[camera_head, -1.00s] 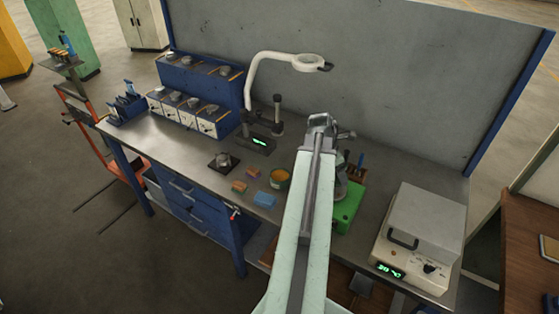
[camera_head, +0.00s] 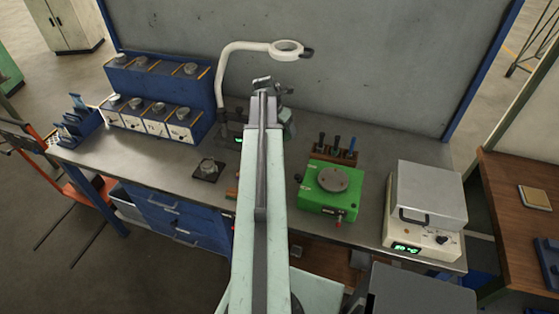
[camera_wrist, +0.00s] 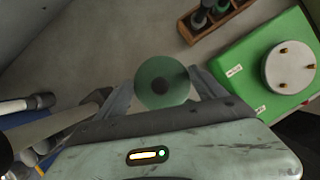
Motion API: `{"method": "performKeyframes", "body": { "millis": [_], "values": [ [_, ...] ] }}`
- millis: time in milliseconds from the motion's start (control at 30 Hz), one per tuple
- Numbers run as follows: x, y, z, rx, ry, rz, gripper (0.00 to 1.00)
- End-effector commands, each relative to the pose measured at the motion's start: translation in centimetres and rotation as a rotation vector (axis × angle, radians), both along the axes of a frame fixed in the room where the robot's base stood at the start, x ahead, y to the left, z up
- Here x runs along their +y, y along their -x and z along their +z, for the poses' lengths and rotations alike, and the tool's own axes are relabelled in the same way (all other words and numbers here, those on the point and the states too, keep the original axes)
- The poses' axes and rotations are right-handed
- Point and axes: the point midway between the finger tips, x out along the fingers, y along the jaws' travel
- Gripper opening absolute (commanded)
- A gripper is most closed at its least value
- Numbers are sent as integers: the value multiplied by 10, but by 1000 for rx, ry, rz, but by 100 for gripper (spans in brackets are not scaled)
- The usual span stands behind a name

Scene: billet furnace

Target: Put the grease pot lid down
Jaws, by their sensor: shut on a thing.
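The grease pot lid (camera_wrist: 152,92) is a green disc with a dark round middle. In the wrist view it sits between the two fingers of my gripper (camera_wrist: 162,88), which is shut on it. Grey bench top shows beyond it; I cannot tell how high above the bench it is. In the head view my gripper (camera_head: 272,92) is at the far end of my arm, over the back part of the bench, below the lamp ring. The grease pot is not visible now; my arm covers that part of the bench.
A green box with a round plate (camera_head: 333,179) stands right of my arm, a tool rack (camera_head: 337,154) behind it. A white heater (camera_head: 424,212) is at the bench's right end. A lamp (camera_head: 232,72) and blue-and-white units (camera_head: 152,122) stand left.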

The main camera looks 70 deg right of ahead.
Motion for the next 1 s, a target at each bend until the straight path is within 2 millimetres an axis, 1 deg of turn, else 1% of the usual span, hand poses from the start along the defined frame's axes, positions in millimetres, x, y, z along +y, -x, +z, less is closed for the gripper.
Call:
{"method": "performKeyframes", "body": {
  "millis": [33, 100, 300, 400, 500, 633, 667, 867, 933, 1000],
  "values": [
    [0, 0, -25, 0, 0, 0, 40],
    [0, -1, -45, 0, 0, 1, 40],
    [1, -1, -98, 0, 0, 1, 40],
    [1, -2, -119, 1, 0, 2, 40],
    [1, -2, -125, 0, 0, 2, 40],
    [1, -2, -123, 0, 0, 2, 40],
    [1, -2, -126, 0, 0, 2, 40],
    [1, -2, -160, 0, 0, 3, 40],
    [1, -2, -164, 0, 0, 3, 40],
    [1, -3, -161, 0, 0, 3, 40]
  ]
}}
